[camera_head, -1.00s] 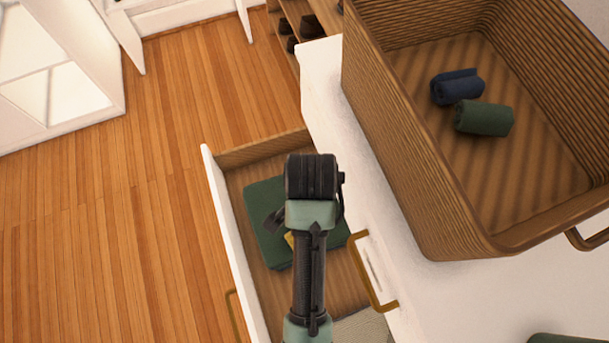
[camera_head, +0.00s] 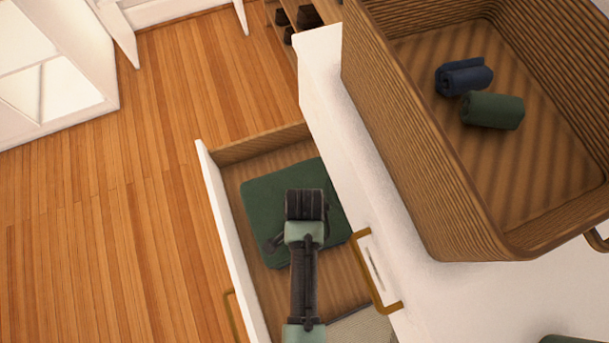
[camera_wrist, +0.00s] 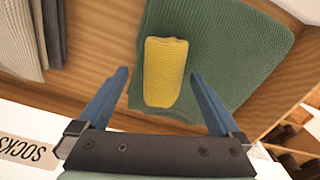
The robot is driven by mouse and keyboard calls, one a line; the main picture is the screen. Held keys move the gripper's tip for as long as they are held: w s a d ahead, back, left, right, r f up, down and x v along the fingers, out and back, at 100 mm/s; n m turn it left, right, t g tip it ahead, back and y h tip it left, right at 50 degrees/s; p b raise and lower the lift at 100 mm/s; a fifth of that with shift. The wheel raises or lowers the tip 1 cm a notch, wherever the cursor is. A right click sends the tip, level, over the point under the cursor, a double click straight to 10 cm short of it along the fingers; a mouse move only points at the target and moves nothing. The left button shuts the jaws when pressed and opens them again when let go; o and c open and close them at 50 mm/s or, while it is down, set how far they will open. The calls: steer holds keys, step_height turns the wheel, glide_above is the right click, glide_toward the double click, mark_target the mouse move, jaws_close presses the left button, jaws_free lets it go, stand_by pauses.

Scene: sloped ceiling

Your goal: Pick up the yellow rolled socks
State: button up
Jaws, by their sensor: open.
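The yellow rolled socks (camera_wrist: 165,72) lie on a folded dark green cloth (camera_wrist: 225,50) in the wrist view. The cloth also shows inside the open drawer in the head view (camera_head: 270,200); there my arm hides the socks. My gripper (camera_wrist: 168,92) is open, its two blue fingers apart on the left and right of the socks. The socks' lower part lies between the fingers as seen in the wrist view. I cannot tell whether the fingers have reached the height of the socks. Nothing is held.
The open drawer has a white front (camera_head: 222,230) and wooden walls. A tall woven basket (camera_head: 440,200) on the white top holds a navy roll (camera_head: 463,77) and a green roll (camera_head: 492,110). Grey folded textiles (camera_wrist: 20,40) lie beside the green cloth. A brass handle (camera_head: 372,275) sticks out nearby.

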step_height(320, 180, down, 2)
steer(key=shift+f, duration=0.1)
